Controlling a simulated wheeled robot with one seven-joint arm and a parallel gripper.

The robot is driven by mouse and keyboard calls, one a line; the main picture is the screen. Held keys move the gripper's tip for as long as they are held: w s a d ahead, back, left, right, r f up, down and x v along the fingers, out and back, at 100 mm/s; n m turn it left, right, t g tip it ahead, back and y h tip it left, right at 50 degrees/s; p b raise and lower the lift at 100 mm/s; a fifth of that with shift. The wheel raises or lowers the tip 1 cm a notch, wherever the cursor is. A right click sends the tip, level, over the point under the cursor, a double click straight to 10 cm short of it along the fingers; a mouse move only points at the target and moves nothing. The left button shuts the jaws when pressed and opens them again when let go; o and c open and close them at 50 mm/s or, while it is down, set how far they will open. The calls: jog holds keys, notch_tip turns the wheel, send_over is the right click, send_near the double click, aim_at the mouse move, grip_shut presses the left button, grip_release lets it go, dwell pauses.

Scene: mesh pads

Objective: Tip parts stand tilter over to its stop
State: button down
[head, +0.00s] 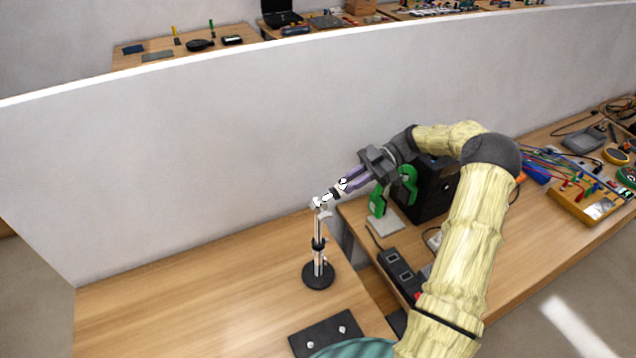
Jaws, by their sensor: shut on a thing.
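The parts stand has a round black base (318,276) on the wooden table and an upright silver post (319,228) with a black collar. At the top of the post is the tilter (319,203), a small pale metal head. A short arm with dark parts reaches from it up and to the right. My gripper (343,186) comes from the upper right, and its purple-grey fingers are shut on the tilter's arm. The fingers partly cover the held end, and the stop cannot be made out.
A dark plate (325,334) with two bright knobs lies at the table's front. A green-handled tool (378,200), a black box (436,190) and a power strip (402,272) are on the right-hand table. A white partition (190,170) stands behind. The table's left part is clear.

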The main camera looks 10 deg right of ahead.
jog(key=shift+d+f+y+b, duration=0.15)
jog(key=shift+f+y+b, duration=0.3)
jog(key=shift+b, duration=0.2)
jog(key=c, duration=1.3)
grip_release()
jog(key=shift+r, duration=0.1)
jog(key=shift+o, duration=0.2)
jog(key=shift+d, duration=0.1)
jog(key=v, duration=1.1)
jog(key=shift+w+d+r+p, duration=0.2)
jog(key=shift+d+r+p, duration=0.1)
jog(key=shift+p, duration=0.1)
